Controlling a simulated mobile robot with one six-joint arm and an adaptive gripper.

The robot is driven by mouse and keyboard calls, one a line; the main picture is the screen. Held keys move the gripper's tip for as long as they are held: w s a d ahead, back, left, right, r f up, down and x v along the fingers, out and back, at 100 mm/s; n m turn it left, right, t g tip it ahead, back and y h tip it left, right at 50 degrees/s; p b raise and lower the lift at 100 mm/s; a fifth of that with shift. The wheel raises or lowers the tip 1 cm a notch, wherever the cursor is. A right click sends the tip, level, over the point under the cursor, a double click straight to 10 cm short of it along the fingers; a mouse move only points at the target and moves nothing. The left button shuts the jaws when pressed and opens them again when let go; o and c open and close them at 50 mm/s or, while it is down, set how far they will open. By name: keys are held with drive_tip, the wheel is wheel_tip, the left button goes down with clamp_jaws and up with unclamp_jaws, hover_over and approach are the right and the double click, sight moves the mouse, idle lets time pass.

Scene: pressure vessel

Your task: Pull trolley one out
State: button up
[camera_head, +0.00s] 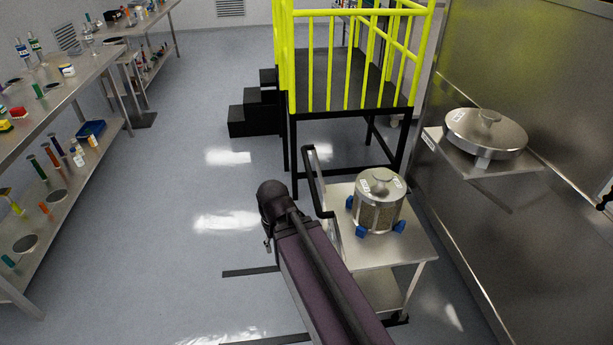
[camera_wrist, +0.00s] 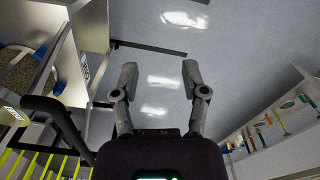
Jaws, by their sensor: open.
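A steel trolley (camera_head: 385,252) with a black bar handle (camera_head: 313,180) on its left side stands right of my arm. It carries a lidded metal canister (camera_head: 378,207) held between blue corner blocks. No readable number shows on the trolley. In the wrist view my gripper (camera_wrist: 158,72) is open and empty, its two fingers apart over bare floor. The black handle (camera_wrist: 58,118) shows there to the left of the fingers, apart from them. The trolley's edge (camera_wrist: 52,62) shows at upper left. My arm hides part of the trolley's near left side in the head view.
A yellow-railed platform (camera_head: 350,90) with black steps (camera_head: 252,113) stands behind the trolley. A steel wall with a shelf (camera_head: 480,165) bearing a round lid (camera_head: 487,133) is at right. Lab benches (camera_head: 75,90) line the left. The floor (camera_head: 185,200) between is clear, with dark floor strips.

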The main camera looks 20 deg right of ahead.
drive_tip(key=shift+a, duration=0.15)
drive_tip(key=shift+o, duration=0.8)
drive_tip(key=n+t+h+b, duration=0.2)
drive_tip(key=t+h+b, duration=0.1)
drive_tip(key=h+b, duration=2.1)
approach(311, 177)
drive_tip(key=a+r+y+b, duration=0.1)
drive_tip(key=a+y+b, duration=0.3)
drive_tip(key=a, duration=0.1)
drive_tip(key=shift+w+d+r, duration=0.15)
drive_tip(key=shift+w+r, duration=0.05)
drive_tip(key=shift+w, duration=0.2)
drive_tip(key=shift+d, duration=0.15)
drive_tip(key=shift+p+x, duration=1.3)
drive_tip(key=shift+x, duration=5.5)
